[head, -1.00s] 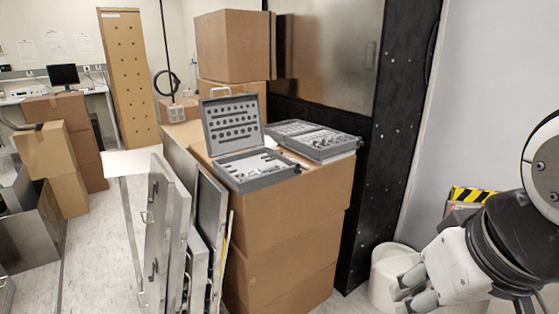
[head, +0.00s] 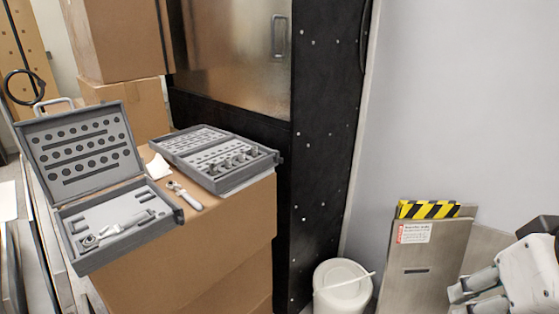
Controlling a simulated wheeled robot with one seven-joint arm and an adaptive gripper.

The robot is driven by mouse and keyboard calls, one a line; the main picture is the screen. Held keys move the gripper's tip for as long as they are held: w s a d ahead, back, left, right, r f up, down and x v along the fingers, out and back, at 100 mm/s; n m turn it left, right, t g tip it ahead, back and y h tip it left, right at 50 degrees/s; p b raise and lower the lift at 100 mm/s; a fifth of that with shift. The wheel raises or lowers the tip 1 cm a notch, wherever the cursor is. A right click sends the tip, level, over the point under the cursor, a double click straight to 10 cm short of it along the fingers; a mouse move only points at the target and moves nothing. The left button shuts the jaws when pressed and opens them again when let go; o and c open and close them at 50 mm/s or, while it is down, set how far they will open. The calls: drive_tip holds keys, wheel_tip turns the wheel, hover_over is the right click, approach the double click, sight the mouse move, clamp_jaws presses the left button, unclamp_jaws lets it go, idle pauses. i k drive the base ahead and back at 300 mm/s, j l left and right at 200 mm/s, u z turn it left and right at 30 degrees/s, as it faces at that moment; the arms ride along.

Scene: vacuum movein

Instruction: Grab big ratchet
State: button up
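A ratchet (head: 118,231) with a round head lies in the lower tray of the open grey tool case (head: 80,262) on the left. A smaller-looking ratchet (head: 184,194) lies on the cardboard box top between the two cases. Both look metallic. The frame has no label saying which is the big one. My gripper (head: 463,296) is at the bottom right edge, partly cut off, far to the right of both ratchets. It touches neither. Its grey fingers show from the side, so their gap is unclear.
A second open grey case (head: 215,158) with sockets sits behind on the stacked cardboard boxes (head: 210,250). A black cabinet (head: 320,150) stands behind. A white bucket (head: 342,290) and a metal panel with striped tape (head: 425,250) stand between the boxes and my gripper.

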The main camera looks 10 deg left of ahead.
sight(199, 207)
drive_tip(key=i+u, duration=0.15)
drive_tip(key=i, duration=0.2)
drive_tip(key=i+l+u, duration=0.2)
drive_tip(key=i, duration=0.2)
drive_tip(key=i+u, duration=0.55)
drive_tip(key=u, duration=0.2)
drive_tip(key=i+u, duration=0.4)
drive_tip(key=i+l+u, duration=0.15)
drive_tip(key=u, duration=0.2)
drive_tip(key=l, duration=0.1)
